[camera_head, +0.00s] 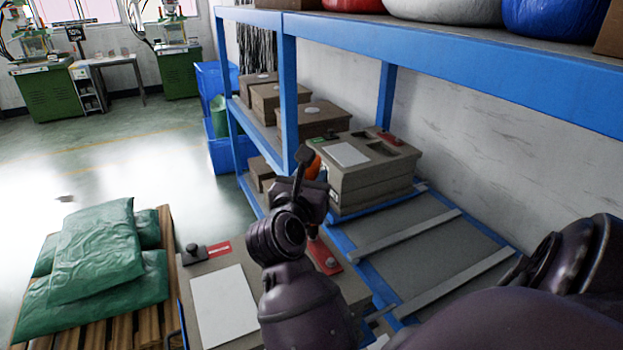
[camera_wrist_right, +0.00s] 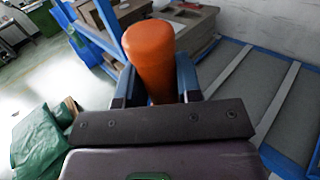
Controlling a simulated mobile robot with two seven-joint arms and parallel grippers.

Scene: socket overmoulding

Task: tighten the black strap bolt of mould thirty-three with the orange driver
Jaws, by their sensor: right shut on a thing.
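My right gripper (camera_head: 311,182) is shut on the orange driver (camera_head: 313,168), close to the near left corner of a grey-brown mould box (camera_head: 372,185) on the shelf. The right wrist view shows the driver's orange handle (camera_wrist_right: 151,62) between the two fingers (camera_wrist_right: 155,88). The driver's tip is hidden. The shelf mould has a white sheet on its lid and a red strap piece (camera_head: 390,138). A dark piece (camera_head: 303,155) beside the gripper may be its black strap; I cannot tell. No mould number is readable. My left gripper is out of view.
A second mould (camera_head: 250,268), with a black knob piece (camera_head: 192,252) and red straps, stands in front, partly behind my arm. The blue shelf rack (camera_head: 288,95) has an upright close by. Bare shelf (camera_head: 425,240) lies to the right. Green sacks (camera_head: 95,250) lie on a pallet at left.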

